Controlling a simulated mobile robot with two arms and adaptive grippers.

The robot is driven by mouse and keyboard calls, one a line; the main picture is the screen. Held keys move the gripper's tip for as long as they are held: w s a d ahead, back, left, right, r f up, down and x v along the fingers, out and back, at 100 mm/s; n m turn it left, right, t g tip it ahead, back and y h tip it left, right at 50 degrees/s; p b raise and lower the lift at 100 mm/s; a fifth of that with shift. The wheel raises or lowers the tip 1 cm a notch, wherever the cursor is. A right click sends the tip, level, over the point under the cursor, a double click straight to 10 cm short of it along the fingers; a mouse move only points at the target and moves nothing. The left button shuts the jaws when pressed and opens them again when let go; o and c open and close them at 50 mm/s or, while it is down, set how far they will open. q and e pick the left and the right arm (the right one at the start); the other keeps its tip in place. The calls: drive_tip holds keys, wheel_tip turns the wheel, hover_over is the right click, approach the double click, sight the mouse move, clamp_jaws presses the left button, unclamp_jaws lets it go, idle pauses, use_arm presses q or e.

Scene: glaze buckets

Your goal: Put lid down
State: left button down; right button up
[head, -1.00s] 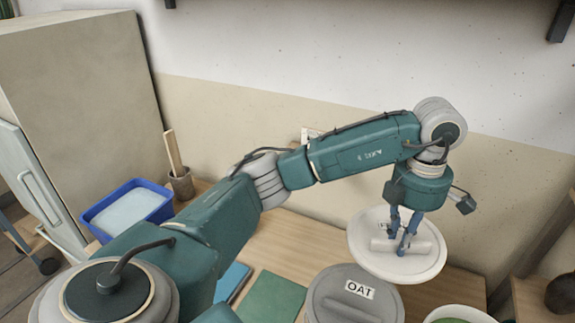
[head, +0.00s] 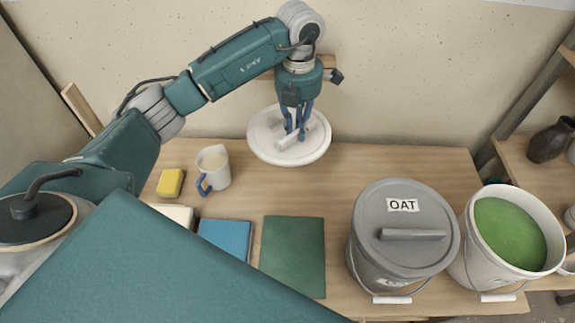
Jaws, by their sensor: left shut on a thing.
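My left gripper (head: 298,135) is shut on the bar handle of a round white lid (head: 262,140). The lid is at the back of the table, near the wall; I cannot tell whether it touches the tabletop. A white bucket (head: 480,260) of green glaze stands without a lid at the right. A grey bucket (head: 370,262) beside it wears a grey lid (head: 405,260) labelled OAT. My right gripper is out of view.
On the wooden table (head: 370,165) are a green mat (head: 292,255), a blue book (head: 226,240), a cream mug (head: 214,168) and a yellow sponge (head: 170,183). The tabletop between lid and OAT bucket is bare. Shelves (head: 540,170) stand at right.

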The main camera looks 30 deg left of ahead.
use_arm(q)
wheel_tip(320, 180, down, 13)
drive_tip(key=shift+p, duration=0.6)
wheel_tip(320, 180, down, 3)
drive_tip(key=shift+f, duration=0.7)
drive_tip(key=c, duration=1.8)
unclamp_jaws()
drive_tip(key=shift+o, duration=0.7)
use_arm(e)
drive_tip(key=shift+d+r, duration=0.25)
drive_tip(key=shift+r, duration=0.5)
use_arm(q)
drive_tip(key=shift+r, duration=0.15)
